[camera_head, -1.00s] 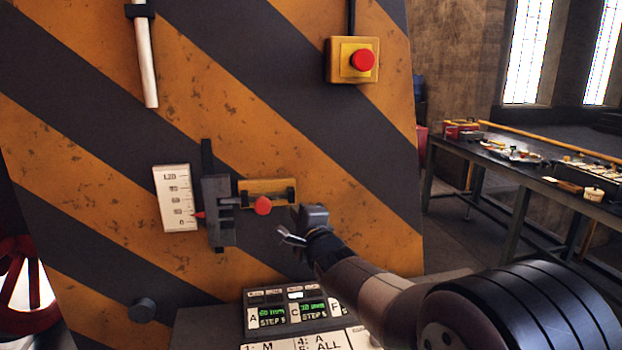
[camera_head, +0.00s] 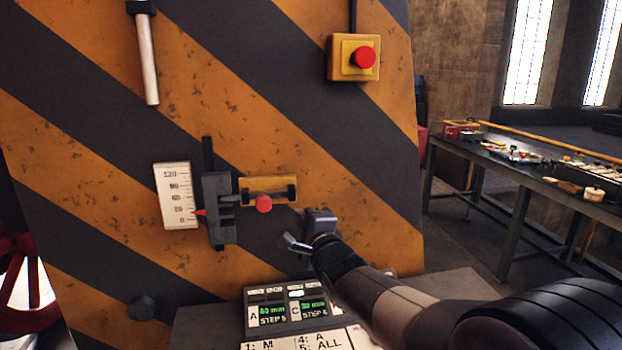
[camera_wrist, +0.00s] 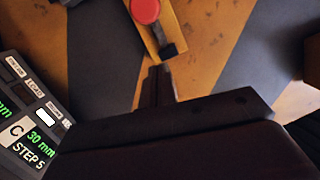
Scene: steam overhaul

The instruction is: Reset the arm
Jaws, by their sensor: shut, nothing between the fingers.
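My gripper (camera_head: 290,243) is shut and empty in the head view. It is in front of the striped panel (camera_head: 340,140), below and right of the red knob (camera_head: 263,204) on its yellow bracket (camera_head: 285,186). In the wrist view my gripper's fingers (camera_wrist: 158,85) are together, and the red knob (camera_wrist: 145,10) shows at the top, apart from them. My arm reaches in from the lower right.
A scale (camera_head: 175,196) with a red pointer and a dark slider block (camera_head: 218,210) are left of the knob. A display console (camera_head: 288,312) is below. A bench (camera_head: 520,168) with parts stands at the right.

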